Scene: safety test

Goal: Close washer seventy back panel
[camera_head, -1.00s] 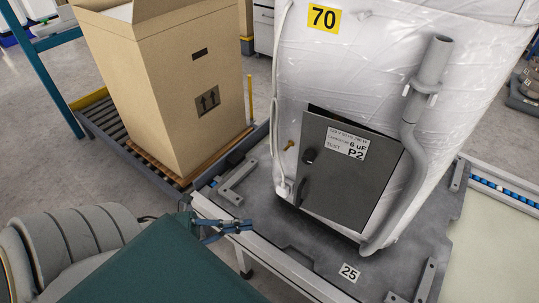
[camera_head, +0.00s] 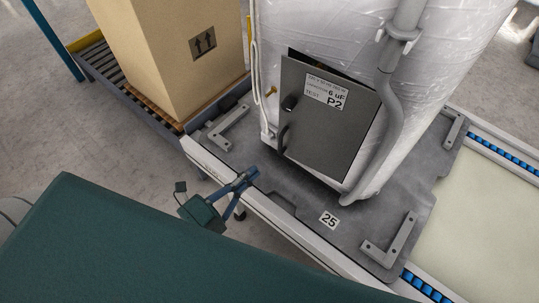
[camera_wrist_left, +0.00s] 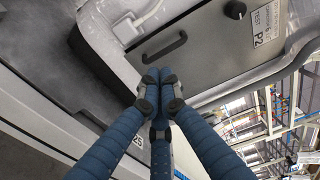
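The washer (camera_head: 440,70) is wrapped in clear plastic. Its dark grey back panel (camera_head: 325,125) carries a "P2" label, a black knob (camera_head: 289,103) and a black bar handle (camera_head: 283,137). A dark gap shows along the panel's top edge, so it stands slightly ajar. My left gripper (camera_head: 250,175), with blue fingers, is in front of the panel to its lower left, apart from it. In the left wrist view the fingertips (camera_wrist_left: 160,85) come together with nothing visible between them, just below the handle (camera_wrist_left: 165,47) in the picture. My right gripper is not in view.
A grey hose (camera_head: 388,125) runs down the panel's right side. The washer stands on a grey plate (camera_head: 290,195) marked 25, with metal brackets (camera_head: 392,240). A cardboard box (camera_head: 165,60) stands on a roller conveyor (camera_head: 105,70) at the left. A brass fitting (camera_head: 271,91) sticks out left of the panel.

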